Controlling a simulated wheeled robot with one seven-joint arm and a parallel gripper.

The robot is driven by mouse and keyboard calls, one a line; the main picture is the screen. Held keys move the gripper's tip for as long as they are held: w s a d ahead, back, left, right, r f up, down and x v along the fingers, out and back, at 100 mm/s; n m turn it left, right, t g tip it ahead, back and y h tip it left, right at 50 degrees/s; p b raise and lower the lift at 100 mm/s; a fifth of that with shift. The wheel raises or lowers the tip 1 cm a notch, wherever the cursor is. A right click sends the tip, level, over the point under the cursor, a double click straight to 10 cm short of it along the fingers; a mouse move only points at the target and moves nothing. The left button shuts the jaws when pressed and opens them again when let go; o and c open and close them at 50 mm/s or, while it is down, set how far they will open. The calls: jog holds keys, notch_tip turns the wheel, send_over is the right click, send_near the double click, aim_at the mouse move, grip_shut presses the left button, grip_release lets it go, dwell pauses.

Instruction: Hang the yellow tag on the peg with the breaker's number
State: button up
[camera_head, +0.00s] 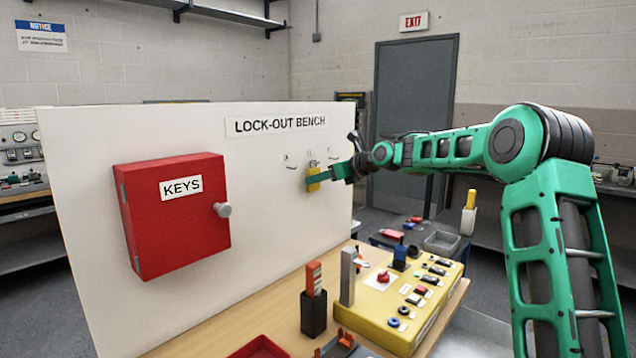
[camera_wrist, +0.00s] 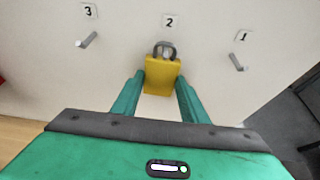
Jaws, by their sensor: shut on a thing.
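My gripper (camera_wrist: 160,82) is shut on the yellow tag (camera_wrist: 162,72), with one green finger on each side of it. The tag has a grey loop at its top. In the wrist view the loop is right below the number 2 label (camera_wrist: 169,21) and appears around the middle peg; I cannot tell how far the peg passes through. Peg 3 (camera_wrist: 88,40) on the left and peg 1 (camera_wrist: 236,62) on the right are bare. In the head view the tag (camera_head: 313,185) is against the white board, with my gripper (camera_head: 318,180) at it.
The white board (camera_head: 80,200) reads LOCK-OUT BENCH and bears a red KEYS box (camera_head: 175,215). Below it, the bench holds a yellow control panel (camera_head: 385,322), a black holder (camera_head: 314,315) and a red tray (camera_head: 260,347). The board around the pegs is clear.

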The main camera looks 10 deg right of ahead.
jog(key=o, duration=1.1)
